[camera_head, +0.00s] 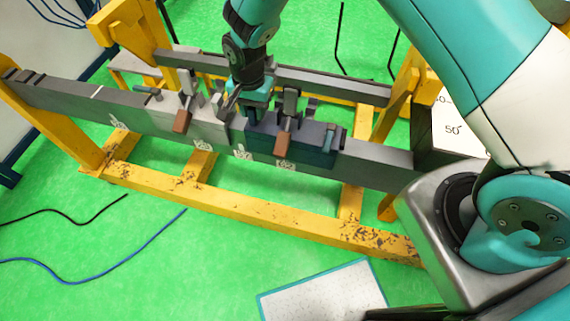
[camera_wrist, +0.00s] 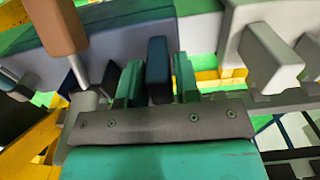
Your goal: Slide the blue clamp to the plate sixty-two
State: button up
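The blue clamp (camera_head: 318,156) is a dark blue block on the grey rail, with an upright lever and a brown handle. My gripper (camera_head: 257,106) points down at its left end. In the wrist view, the teal fingers (camera_wrist: 158,82) stand on either side of a dark blue upright tab (camera_wrist: 158,62) of the clamp and appear to press on it. Small white number plates are on the rail's front: one below the blue clamp (camera_head: 285,165), one near its left end (camera_head: 243,152), others further left (camera_head: 203,145), (camera_head: 118,122). Their digits are too blurred to read surely.
A grey clamp (camera_head: 205,125) with a brown handle sits left of the blue clamp on the rail (camera_head: 70,102); it also shows in the wrist view (camera_wrist: 270,58). Bare rail extends right of the blue clamp. A yellow frame (camera_head: 230,203) carries the rail.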

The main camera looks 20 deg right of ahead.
jog(key=shift+o, duration=1.4)
notch_tip(320, 180, up, 10)
jog(key=p, duration=0.7)
jog(key=shift+r, duration=0.1)
jog(key=s+d+r+n+y+b, duration=0.1)
jog(key=s+d+r+n+b, duration=0.2)
jog(key=r, duration=0.6)
jog(key=s+d+r+n+y+b, duration=0.1)
jog(key=s+r+n, duration=0.2)
jog(key=s, duration=0.4)
jog(key=s+d+r+n+y+b, duration=0.1)
jog(key=s+r+n+b, duration=0.1)
jog(key=s, duration=0.6)
jog(key=s+d+r+n+y+b, duration=0.1)
jog(key=s+r+n, duration=0.3)
jog(key=s+n, duration=0.2)
jog(key=shift+s+d+b, duration=0.25)
jog(key=shift+s+b, duration=0.05)
jog(key=shift+s, duration=0.45)
